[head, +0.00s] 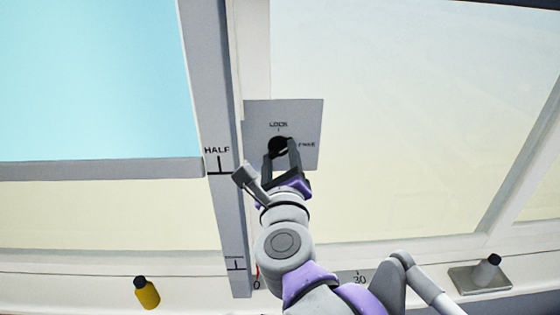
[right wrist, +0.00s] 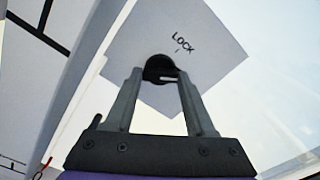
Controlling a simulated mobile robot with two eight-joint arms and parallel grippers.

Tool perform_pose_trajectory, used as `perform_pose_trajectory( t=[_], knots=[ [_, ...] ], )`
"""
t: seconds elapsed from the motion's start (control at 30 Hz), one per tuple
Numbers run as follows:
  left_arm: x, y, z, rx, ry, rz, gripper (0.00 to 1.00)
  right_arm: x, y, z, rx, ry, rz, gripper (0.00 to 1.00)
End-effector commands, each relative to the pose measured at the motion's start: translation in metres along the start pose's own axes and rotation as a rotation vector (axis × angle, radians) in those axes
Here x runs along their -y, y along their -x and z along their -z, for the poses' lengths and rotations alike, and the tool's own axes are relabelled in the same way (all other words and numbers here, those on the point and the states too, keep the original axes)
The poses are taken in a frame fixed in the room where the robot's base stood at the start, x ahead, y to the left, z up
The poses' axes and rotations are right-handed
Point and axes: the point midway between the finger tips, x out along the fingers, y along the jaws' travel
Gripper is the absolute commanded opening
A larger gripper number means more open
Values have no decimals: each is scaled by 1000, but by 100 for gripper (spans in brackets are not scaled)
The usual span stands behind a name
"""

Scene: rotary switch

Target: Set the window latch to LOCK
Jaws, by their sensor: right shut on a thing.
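The window latch is a round black knob (head: 278,144) on a grey plate (head: 312,115) mounted on the window frame. LOCK is printed above the knob and FREE to its right. My right gripper (head: 281,152) reaches up from below, its fingers shut on the knob. In the right wrist view the fingers (right wrist: 160,74) lie on either side of the knob (right wrist: 158,64), and the LOCK label shows above it. A small light mark shows low on the knob, but its pointing direction is hard to tell. My left gripper is not in view.
A grey vertical post (head: 214,100) marked HALF stands left of the plate. A yellow bottle (head: 147,293) with a dark cap is at the lower left. Pale window panes surround the plate.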

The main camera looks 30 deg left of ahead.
Motion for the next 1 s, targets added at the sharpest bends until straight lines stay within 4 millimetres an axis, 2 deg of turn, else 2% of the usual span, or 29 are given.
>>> perform_pose_trajectory(
  t=[0.6,1.0],
  knots=[
    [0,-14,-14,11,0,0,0,0,0,0,1,582,0,0],
    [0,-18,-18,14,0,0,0,0,0,-1,1,869,1,0]
  ],
)
